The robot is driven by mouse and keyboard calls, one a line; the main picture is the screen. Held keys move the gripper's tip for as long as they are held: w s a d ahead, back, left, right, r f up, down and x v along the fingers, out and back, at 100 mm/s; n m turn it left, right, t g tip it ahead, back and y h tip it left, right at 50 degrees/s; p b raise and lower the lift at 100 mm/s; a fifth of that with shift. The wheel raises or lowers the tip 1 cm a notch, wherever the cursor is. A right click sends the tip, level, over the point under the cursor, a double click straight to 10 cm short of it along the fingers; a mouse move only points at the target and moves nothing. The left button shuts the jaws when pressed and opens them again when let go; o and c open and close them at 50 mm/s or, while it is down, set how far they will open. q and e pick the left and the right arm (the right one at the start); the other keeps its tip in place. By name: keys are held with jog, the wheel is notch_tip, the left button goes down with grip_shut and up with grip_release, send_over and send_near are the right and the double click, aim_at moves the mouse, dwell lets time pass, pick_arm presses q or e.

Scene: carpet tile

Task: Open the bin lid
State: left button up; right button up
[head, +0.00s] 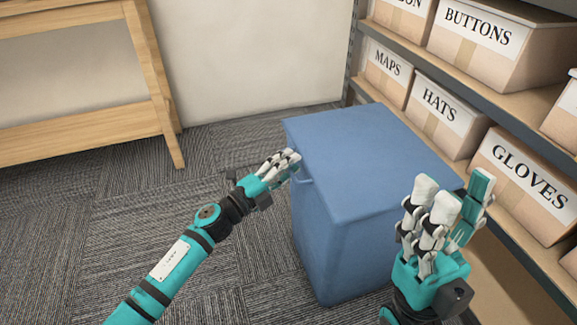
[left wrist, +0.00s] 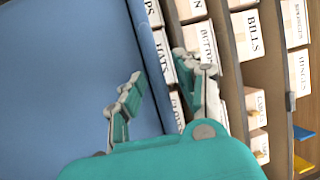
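A blue bin (head: 340,230) stands on the carpet, its flat blue lid (head: 370,140) lying closed on top. A small blue handle (head: 305,181) sticks out at its left side, just below the lid's edge. My left gripper (head: 287,160) is at the lid's left edge, close to the handle; whether it touches is unclear. My right gripper (head: 452,188) is open and empty, in front of the bin's right side in the head view.
A metal-framed shelf with labelled boxes, such as the GLOVES box (head: 525,185) and the HATS box (head: 440,115), stands close along the bin's right. A wooden table or bench (head: 90,133) is at the back left. The carpet (head: 120,215) left of the bin is clear.

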pick_arm(q)
jog(key=shift+c, duration=0.2)
grip_shut()
